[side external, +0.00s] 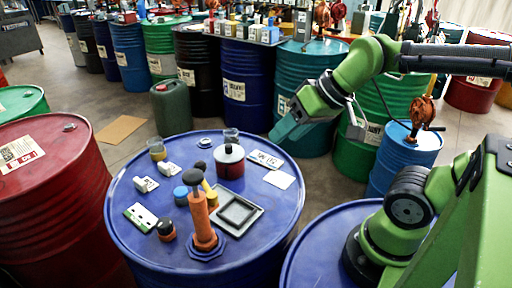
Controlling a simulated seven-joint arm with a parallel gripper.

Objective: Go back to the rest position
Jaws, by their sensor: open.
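My gripper (287,131) hangs in the air at the end of my green arm, above the right rear edge of the blue drum top (290,206). It points down and to the left and touches nothing that I can see. Its fingers are small in this view, and nothing shows held between them. On the drum top stand an orange pump with a dark knob (203,222), a dark red can (230,163) with a clear cup on top (231,135), and a grey square tray (236,214).
Small jars, caps, white pieces and cards also lie on the drum top, among them an amber jar (157,150) and a white label card (266,159). A dark green canister (171,108) stands behind. Drums crowd the back and left. The air around my gripper looks clear.

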